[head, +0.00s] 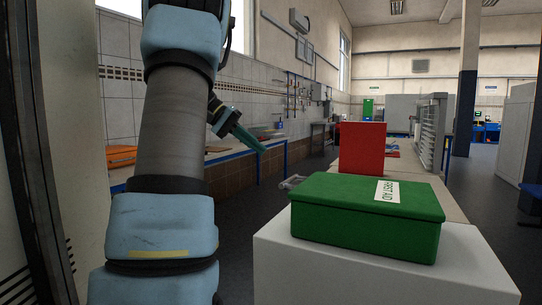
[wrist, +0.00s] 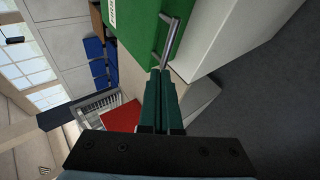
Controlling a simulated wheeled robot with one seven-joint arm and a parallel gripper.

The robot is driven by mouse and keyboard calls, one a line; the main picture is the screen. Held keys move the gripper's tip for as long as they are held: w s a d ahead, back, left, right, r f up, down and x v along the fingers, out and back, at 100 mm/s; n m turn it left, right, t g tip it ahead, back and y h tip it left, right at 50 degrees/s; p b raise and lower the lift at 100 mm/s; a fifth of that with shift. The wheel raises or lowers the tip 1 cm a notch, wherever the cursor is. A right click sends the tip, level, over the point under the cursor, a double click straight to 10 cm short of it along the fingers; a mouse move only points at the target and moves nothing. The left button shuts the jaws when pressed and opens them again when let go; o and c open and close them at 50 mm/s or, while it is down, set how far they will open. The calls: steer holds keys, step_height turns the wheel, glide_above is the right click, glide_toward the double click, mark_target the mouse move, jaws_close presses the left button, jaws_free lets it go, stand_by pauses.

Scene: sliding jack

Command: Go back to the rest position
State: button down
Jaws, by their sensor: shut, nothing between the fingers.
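My gripper (head: 261,149) is at the end of my arm, in the left half of the head view, up and to the left of the green box. Its dark green fingers (wrist: 160,74) are shut with nothing between them. A green first aid box (head: 365,218) with a white label sits closed on a white stand (head: 380,277). The box also shows in the wrist view (wrist: 138,30). Its grey metal handle (head: 290,182) is on the left side, below and to the right of my fingertips in the head view. In the wrist view the handle (wrist: 170,42) appears just beyond the fingertips.
A red box (head: 362,149) stands on a light table (head: 455,206) behind the green box. A long workbench (head: 219,154) runs along the tiled wall at the left. Dark floor (head: 252,205) lies open between the bench and the stand.

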steer(key=s+a+f+t+y+p, duration=0.1)
steer(key=s+f+y+p, duration=0.6)
steer(key=s+f, duration=1)
steer(key=s+y, duration=0.3)
steer(key=s, duration=0.1)
steer(key=shift+f+n+t, duration=0.3)
steer(key=shift+f, duration=0.1)
